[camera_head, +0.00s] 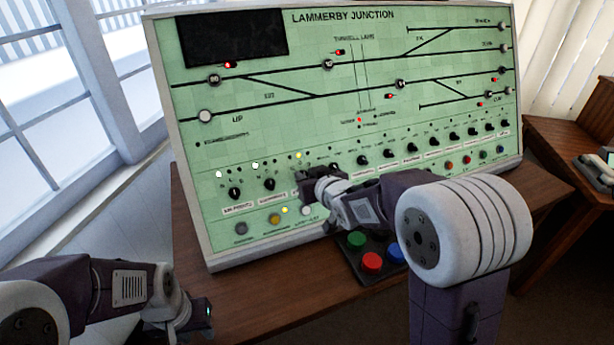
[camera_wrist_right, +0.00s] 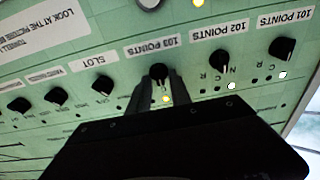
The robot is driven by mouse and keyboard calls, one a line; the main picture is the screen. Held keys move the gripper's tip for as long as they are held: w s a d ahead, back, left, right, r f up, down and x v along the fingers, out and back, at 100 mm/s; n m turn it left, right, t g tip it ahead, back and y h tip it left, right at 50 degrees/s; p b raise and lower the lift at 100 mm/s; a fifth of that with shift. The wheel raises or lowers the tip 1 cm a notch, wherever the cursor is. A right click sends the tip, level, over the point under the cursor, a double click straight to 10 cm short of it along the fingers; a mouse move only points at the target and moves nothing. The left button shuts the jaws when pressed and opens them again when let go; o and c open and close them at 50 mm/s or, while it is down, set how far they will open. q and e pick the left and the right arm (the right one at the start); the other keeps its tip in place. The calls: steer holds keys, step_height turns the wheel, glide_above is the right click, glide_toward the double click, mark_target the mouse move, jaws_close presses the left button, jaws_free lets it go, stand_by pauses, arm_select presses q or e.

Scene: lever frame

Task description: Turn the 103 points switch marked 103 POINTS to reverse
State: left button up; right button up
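The 103 points switch (camera_wrist_right: 159,71) is a black knob beside its "103 POINTS" label (camera_wrist_right: 153,46), upside down in the right wrist view. A yellow lamp (camera_wrist_right: 166,99) is lit by its C mark; the knob's exact angle is hard to read. My right gripper (camera_wrist_right: 162,82) has one finger on each side of the knob; whether they touch it is unclear. In the head view my right gripper (camera_head: 308,186) is at the panel and hides the switch. My left gripper (camera_head: 200,314) is low at the left, away from the panel; its fingers are unclear.
The green panel (camera_head: 270,110) stands on a wooden desk (camera_head: 270,292). The 102 points knob (camera_wrist_right: 220,61), 101 points knob (camera_wrist_right: 282,48) and slot knob (camera_wrist_right: 102,87) are close by. A box with red, green and blue buttons (camera_head: 372,261) sits in front of the panel.

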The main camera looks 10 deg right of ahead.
jaws_close()
arm_select(q)
steer(key=shift+r+p, duration=0.5)
arm_select(e)
steer(key=m, duration=0.4)
steer(key=shift+d+m, duration=0.1)
steer(key=shift+m, duration=0.2)
arm_select(q)
steer(key=shift+r, duration=0.15)
arm_select(e)
steer(key=m+h, duration=0.1)
steer(key=m, duration=0.3)
steer(key=shift+f+m, duration=0.1)
steer(key=shift+m, duration=0.4)
steer(key=o, duration=0.6)
jaws_free()
